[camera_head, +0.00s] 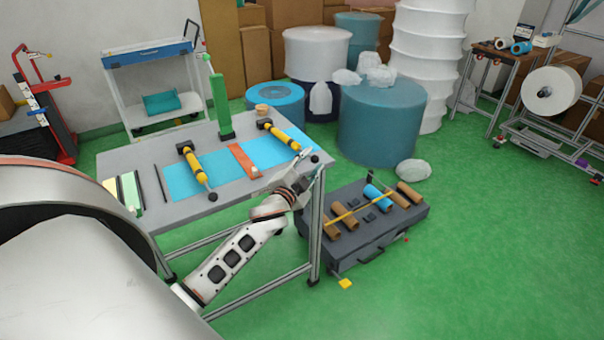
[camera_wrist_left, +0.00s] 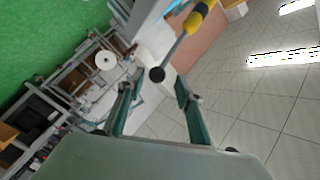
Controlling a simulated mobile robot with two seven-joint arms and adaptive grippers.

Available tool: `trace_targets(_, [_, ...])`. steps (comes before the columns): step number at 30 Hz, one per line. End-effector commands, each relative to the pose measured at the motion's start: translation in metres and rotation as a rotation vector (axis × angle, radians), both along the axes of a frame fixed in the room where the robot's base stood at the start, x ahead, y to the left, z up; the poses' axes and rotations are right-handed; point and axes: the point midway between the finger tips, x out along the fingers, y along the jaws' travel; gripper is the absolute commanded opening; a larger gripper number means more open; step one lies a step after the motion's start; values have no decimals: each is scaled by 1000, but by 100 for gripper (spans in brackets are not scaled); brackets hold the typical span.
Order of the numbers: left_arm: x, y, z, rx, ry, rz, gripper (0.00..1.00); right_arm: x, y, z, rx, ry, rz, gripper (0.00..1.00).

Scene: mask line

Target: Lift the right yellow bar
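The right yellow bar (camera_head: 280,137) lies slantwise on the right part of the table, its near end carrying a thin rod with a black knob (camera_head: 315,158). My left gripper (camera_head: 307,172) is at the table's right edge, close to that knob. In the left wrist view the gripper (camera_wrist_left: 156,90) is open, its two green fingers apart. The black knob (camera_wrist_left: 157,74) shows just past the fingertips and between them, with the yellow bar (camera_wrist_left: 196,17) running up and right. Contact cannot be told. My right gripper is not in view.
A second yellow bar (camera_head: 195,165) lies further left on the table (camera_head: 190,212). An orange strip (camera_head: 241,159) lies between the bars on blue sheets. A green post (camera_head: 220,105) and a small bowl (camera_head: 262,109) stand behind. A grey case (camera_head: 375,235) with rolls stands right of the table.

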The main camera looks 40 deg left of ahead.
Motion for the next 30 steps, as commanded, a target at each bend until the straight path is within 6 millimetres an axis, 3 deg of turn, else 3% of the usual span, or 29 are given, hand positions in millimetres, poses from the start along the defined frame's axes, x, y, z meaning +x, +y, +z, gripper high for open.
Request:
trace_targets(6, [-46, -9, 1, 0, 1, -1, 35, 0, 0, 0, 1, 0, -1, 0])
trace_targets(12, [-75, -15, 3, -1, 0, 0, 35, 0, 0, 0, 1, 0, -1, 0])
trace_targets(18, [-87, -17, 5, 0, -2, 0, 35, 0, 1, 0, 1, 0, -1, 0])
trace_targets(30, [-88, -17, 5, 1, -2, 0, 35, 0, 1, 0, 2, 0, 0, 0])
